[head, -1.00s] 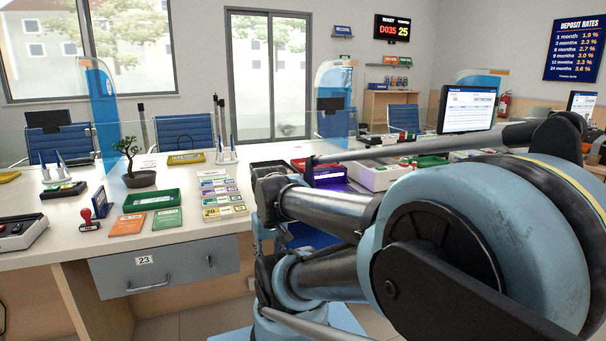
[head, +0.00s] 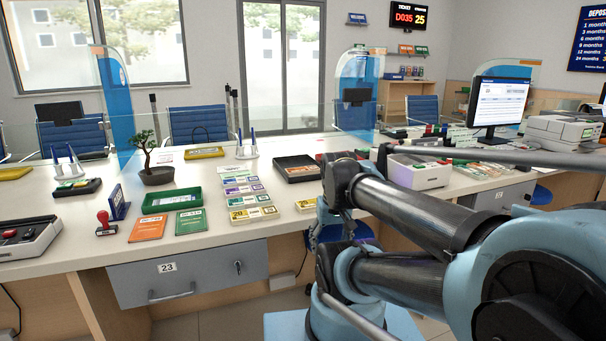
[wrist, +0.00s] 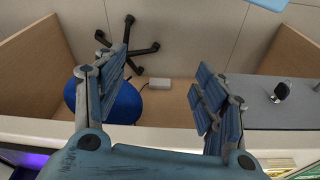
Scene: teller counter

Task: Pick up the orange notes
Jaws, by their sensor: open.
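Banded note stacks (head: 244,189) lie in a column on the counter in the head view, with green, purple and yellowish labels. One more small stack (head: 306,204) lies just right of them, partly hidden by my arm; its colour is hard to tell. A dark tray (head: 297,168) behind it holds orange-looking and green items, too small to identify surely as the orange notes. My gripper (wrist: 160,85) shows in the wrist view, its fingers wide apart and nothing between them. Below it are the counter's front edge and the floor.
An orange leaflet (head: 149,226), a green leaflet (head: 190,222), a green tray (head: 171,200), a stamp (head: 105,224) and a potted bonsai (head: 158,172) stand left of the notes. A glass screen runs behind. A blue stool (wrist: 115,103) stands under the counter.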

